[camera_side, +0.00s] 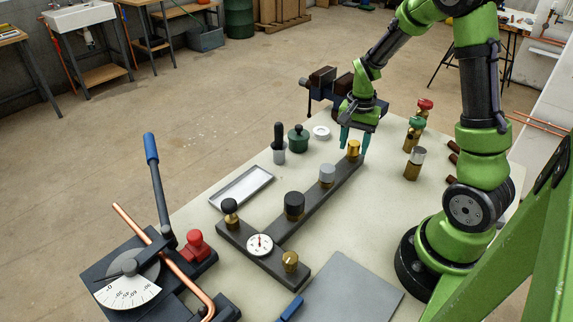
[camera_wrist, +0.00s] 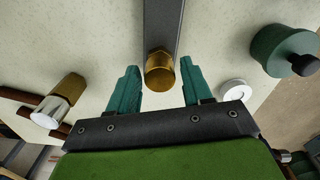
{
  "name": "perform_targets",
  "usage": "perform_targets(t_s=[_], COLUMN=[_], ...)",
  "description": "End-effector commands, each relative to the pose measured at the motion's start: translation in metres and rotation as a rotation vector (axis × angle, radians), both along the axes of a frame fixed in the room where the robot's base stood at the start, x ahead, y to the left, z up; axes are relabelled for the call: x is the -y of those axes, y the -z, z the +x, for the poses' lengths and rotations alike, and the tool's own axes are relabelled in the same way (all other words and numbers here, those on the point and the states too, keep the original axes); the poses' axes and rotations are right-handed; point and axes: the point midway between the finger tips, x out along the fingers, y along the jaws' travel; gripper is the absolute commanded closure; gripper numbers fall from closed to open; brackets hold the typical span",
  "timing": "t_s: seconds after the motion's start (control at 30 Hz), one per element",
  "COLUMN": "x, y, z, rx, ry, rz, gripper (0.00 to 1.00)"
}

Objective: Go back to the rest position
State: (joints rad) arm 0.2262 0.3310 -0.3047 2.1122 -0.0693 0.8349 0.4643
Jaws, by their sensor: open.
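My gripper (camera_side: 354,138) is over the far end of the dark T-shaped bar, close to a brass cap (camera_side: 353,149). In the wrist view my gripper (camera_wrist: 157,88) shows two teal fingers spread apart. The brass cap (camera_wrist: 160,72) is between them in the picture, with a visible gap on each side. The fingers hold nothing. I cannot tell exactly how far above the bar the fingertips are.
The dark bar (camera_side: 330,190) carries several knobs and a white dial gauge (camera_side: 259,245). A green pot (camera_side: 298,138), a white ring (camera_side: 321,132), valves (camera_side: 414,160) and a vise (camera_side: 322,85) stand nearby. A grey tray (camera_side: 241,187) lies left; a pipe bender (camera_side: 130,275) is front left.

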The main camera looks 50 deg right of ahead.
Motion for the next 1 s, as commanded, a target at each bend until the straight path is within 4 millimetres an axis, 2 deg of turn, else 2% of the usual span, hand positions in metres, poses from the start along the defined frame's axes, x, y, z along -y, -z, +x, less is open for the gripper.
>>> perform_targets(t_s=[0.8,1.0], x=[-0.0004,-0.0002], y=[0.0002,0.0003], z=[0.0001,-0.0001], rx=[0.000,0.000], ry=[1.484,1.705], rz=[-0.001,0.000], gripper=[0.51,0.51])
